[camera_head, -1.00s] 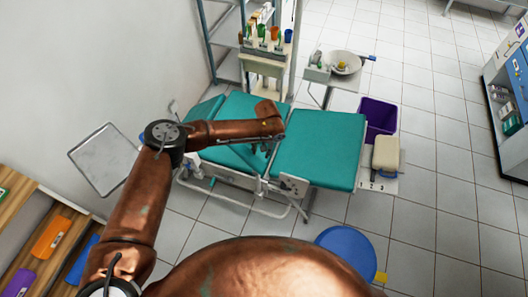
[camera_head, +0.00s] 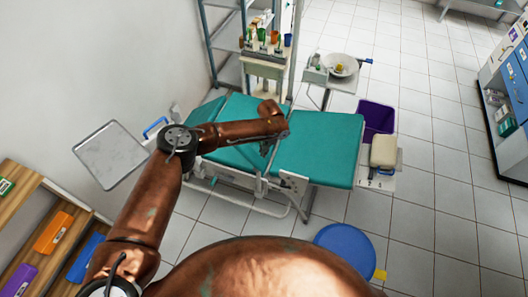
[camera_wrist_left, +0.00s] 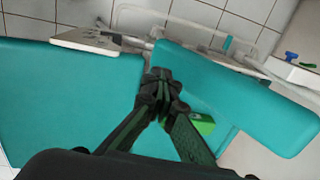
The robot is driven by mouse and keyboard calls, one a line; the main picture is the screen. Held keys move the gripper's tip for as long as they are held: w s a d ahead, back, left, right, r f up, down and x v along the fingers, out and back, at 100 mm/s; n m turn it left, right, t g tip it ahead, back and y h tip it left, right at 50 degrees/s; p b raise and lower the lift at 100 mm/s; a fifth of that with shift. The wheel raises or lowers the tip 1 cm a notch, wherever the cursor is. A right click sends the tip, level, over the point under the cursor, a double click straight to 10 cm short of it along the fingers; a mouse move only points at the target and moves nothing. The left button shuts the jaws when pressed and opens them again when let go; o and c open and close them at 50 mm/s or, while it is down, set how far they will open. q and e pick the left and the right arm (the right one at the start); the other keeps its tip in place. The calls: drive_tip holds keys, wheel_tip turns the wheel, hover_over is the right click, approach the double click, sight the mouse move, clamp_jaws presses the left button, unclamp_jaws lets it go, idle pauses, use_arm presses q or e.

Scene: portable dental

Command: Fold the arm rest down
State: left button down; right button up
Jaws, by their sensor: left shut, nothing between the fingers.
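The dental chair has teal cushions, with a wide one (camera_head: 325,150) on the right and others on the left under my left arm. In the left wrist view a long teal padded bar, which looks like the arm rest (camera_wrist_left: 235,95), slants from upper middle to lower right. My left gripper (camera_wrist_left: 160,80) is shut and empty, its fingertips just left of the bar's upper end; I cannot tell whether they touch it. In the head view the left gripper (camera_head: 268,147) points down over the chair's middle, and the arm partly hides the arm rest there. My right gripper is out of view.
A blue round stool (camera_head: 346,246) stands in front of the chair. A purple bin (camera_head: 377,113) and a basin (camera_head: 340,65) are beyond it. A metal tray (camera_head: 110,155) is at left, by the wall. Tiled floor at right is free.

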use_arm(q)
drive_tip(key=c, duration=2.5)
unclamp_jaws()
drive_tip(key=shift+s+r, duration=0.2)
drive_tip(key=o, duration=0.5)
drive_tip(key=shift+w+f, duration=0.1)
drive_tip(key=shift+w, duration=0.05)
drive_tip(key=o, duration=0.3)
drive_tip(key=shift+o, duration=0.5)
wheel_tip(320, 180, up, 12)
drive_tip(key=d, duration=0.1)
drive_tip(key=shift+s, duration=0.2)
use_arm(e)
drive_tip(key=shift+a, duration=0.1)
